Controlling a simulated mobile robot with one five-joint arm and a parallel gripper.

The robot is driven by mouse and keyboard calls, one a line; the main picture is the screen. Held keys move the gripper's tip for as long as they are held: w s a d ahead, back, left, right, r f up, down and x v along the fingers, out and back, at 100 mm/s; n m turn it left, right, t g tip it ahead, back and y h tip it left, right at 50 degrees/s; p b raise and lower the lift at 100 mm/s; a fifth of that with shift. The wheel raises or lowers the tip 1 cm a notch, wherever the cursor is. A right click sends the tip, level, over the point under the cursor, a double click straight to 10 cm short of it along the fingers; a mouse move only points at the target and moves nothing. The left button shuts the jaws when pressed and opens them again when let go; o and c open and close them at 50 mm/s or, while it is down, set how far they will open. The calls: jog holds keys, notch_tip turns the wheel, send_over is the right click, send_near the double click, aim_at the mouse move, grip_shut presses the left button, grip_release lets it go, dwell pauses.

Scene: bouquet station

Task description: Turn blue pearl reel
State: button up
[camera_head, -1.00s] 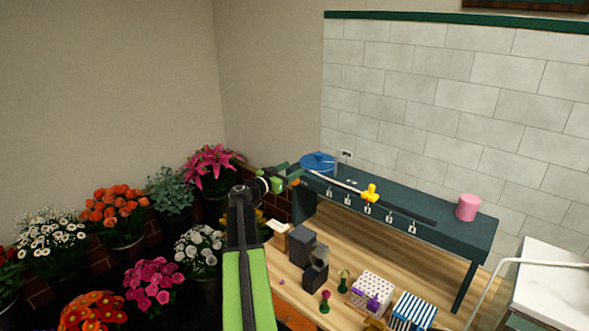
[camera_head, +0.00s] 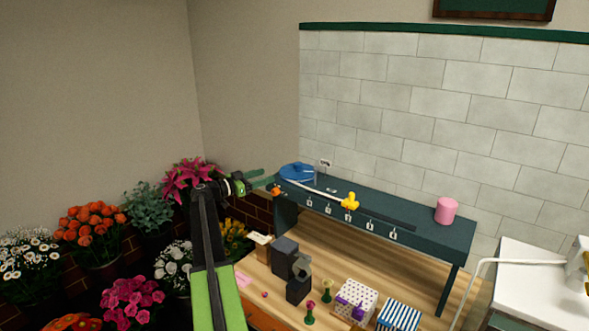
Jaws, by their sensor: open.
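The blue reel (camera_head: 297,171) lies flat at the left end of the dark teal shelf (camera_head: 428,237). A white strand (camera_head: 318,190) runs from it along the shelf to a yellow piece (camera_head: 350,201). My gripper (camera_head: 262,182) is just left of the reel, at about shelf height. Its green fingers are open and point toward the reel, with an orange part near the shelf's end. Nothing shows between the fingers. I cannot tell whether a fingertip touches the reel's rim.
A pink cylinder (camera_head: 446,210) stands at the shelf's right end. Below, the wooden table holds dark blocks (camera_head: 284,257), a dotted gift box (camera_head: 357,300) and a striped box (camera_head: 398,315). Flower buckets crowd the left, with pink lilies (camera_head: 190,178) close behind my arm.

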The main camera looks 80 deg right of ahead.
aim_at(295, 167)
jog(key=x, duration=1.5)
jog(key=shift+s, duration=0.1)
grip_shut()
